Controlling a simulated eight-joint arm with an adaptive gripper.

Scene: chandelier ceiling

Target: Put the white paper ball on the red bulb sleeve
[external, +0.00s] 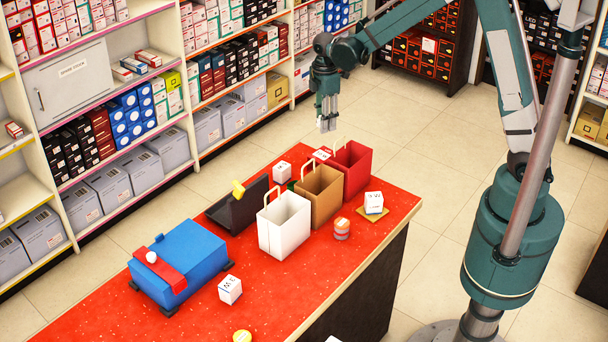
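A small white ball (151,257), which looks like the paper ball, rests on a flat red piece (160,271) lying across a blue box (188,257) at the left of the red counter. This red piece may be the red bulb sleeve; I cannot tell for sure. My gripper (327,126) points down, high up and far to the right of the ball, near the back right end of the counter. I see nothing held in it. Its fingers are too small to tell whether they are open or shut.
White (283,226), brown (319,190) and red (352,168) bags stand on the red counter (200,322). A black stand (240,210) with a yellow piece (238,188) is behind them. White cubes (230,289) and a striped item (342,229) lie around.

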